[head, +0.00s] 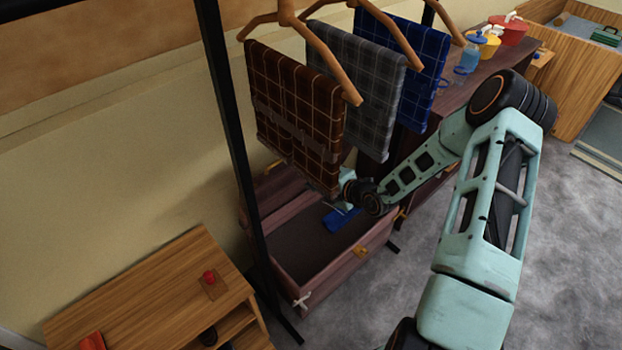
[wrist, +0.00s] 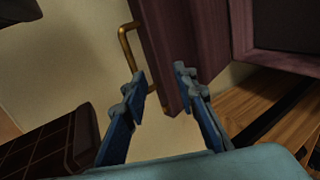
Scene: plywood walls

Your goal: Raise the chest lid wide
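The dark reddish-brown chest (head: 327,281) stands on the floor below the hanging cloths, its top open and its dark inside showing. Its lid (head: 276,188) stands raised at the back, near the wall, partly hidden by the brown cloth. In the wrist view the lid (wrist: 172,45) shows as a purple-brown panel with a brass handle (wrist: 125,43) on its edge. My gripper (wrist: 158,78) is open, its two blue fingers apart, with the panel's edge beyond and between them. I cannot tell whether they touch it. In the head view the fingertips are hidden behind the brown cloth.
Brown (head: 297,112), grey (head: 357,88) and blue (head: 405,60) checked cloths hang from a black rack (head: 226,110) close above the chest. A wooden table (head: 150,290) stands at the lower left. Grey floor at right is clear.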

